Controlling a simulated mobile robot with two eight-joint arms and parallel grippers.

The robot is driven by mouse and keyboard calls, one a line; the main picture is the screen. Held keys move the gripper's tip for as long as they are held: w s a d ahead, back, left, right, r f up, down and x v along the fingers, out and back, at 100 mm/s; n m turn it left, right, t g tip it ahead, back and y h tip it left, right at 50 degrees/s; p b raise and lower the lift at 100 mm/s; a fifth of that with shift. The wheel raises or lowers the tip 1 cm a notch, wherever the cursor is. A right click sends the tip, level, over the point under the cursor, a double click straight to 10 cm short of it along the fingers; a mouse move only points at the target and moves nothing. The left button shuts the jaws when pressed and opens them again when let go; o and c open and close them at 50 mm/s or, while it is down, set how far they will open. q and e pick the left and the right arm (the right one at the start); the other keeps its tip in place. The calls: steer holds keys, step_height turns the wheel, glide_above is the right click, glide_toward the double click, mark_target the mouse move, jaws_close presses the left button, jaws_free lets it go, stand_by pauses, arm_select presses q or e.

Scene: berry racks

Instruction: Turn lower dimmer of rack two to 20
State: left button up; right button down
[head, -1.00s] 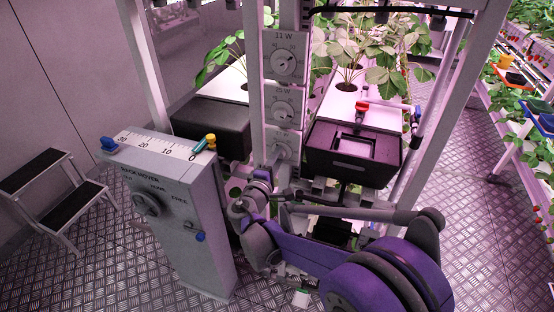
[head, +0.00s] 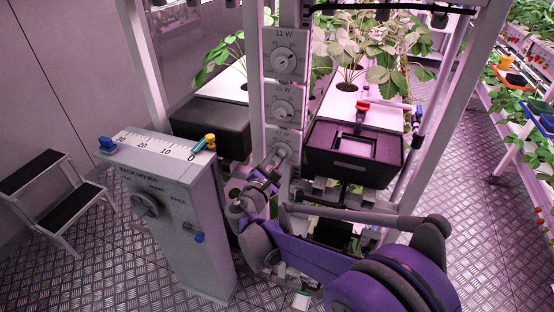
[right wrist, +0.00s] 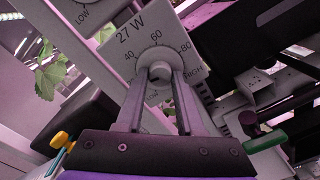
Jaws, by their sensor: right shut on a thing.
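The lower dimmer (head: 284,143) is the lowest of three dial panels on the rack's grey post, partly hidden by my right gripper (head: 277,161) in the head view. In the right wrist view the dimmer panel (right wrist: 127,48) reads 27 W, with 40, 60 and 80 marks and LOW and HIGH labels. Its round grey knob (right wrist: 160,72) sits between the fingertips of my right gripper (right wrist: 161,80), which is shut on it. The knob's pointer is hidden or too small to read. My left gripper is out of view.
Above are the 25 W dial (head: 283,107) and the 11 W dial (head: 284,57). A grey rack mover box (head: 185,225) stands close left of my right forearm. A black tank (head: 352,165) is to the right, a step stool (head: 55,200) far left.

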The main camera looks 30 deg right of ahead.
steer(key=shift+n, duration=0.3)
stand_by(0.4)
steer(key=c, duration=0.5)
jaws_free()
steer(key=shift+a, duration=0.1)
steer(key=v, duration=1)
steer(key=shift+s+a, duration=0.25)
